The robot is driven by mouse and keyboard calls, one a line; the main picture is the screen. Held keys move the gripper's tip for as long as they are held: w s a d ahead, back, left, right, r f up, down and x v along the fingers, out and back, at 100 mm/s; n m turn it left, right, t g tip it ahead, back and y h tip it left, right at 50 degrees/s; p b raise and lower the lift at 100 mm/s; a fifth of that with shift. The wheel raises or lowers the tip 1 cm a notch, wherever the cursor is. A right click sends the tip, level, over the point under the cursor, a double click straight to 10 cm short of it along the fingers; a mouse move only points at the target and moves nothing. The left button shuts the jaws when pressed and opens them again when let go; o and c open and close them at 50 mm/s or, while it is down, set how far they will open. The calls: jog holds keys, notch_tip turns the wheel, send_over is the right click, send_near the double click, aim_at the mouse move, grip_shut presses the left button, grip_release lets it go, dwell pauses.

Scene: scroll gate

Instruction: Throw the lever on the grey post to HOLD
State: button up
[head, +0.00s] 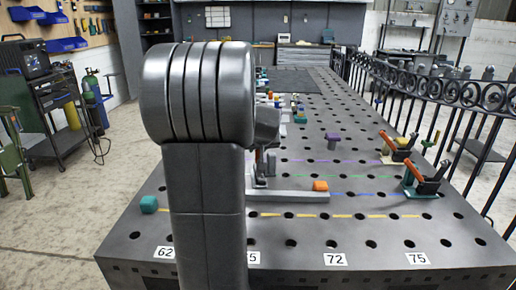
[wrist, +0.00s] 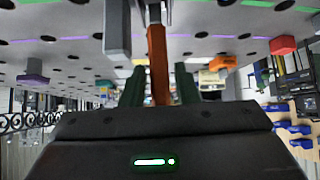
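An orange-red lever (wrist: 158,55) stands in the middle of the wrist view, which looks upside down, with a grey bracket at its top end. A grey post (wrist: 117,28) is just left of it. My gripper (wrist: 160,75) has its two dark green fingers on either side of the lever, with a gap showing on the right; it looks open around it. In the head view, a sliver of the lever (head: 258,160) and the grey post (head: 271,164) show beside my arm, which hides most of the mechanism and my gripper. No HOLD marking is readable.
Two orange-handled clamps (head: 428,180) (head: 400,145) stand at the right, near a black railing (head: 440,100).

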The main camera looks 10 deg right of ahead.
jog(key=shift+o, duration=0.7)
jog(key=v, duration=1.3)
jog(key=shift+s+r+p, duration=0.3)
jog(key=shift+p, duration=0.1)
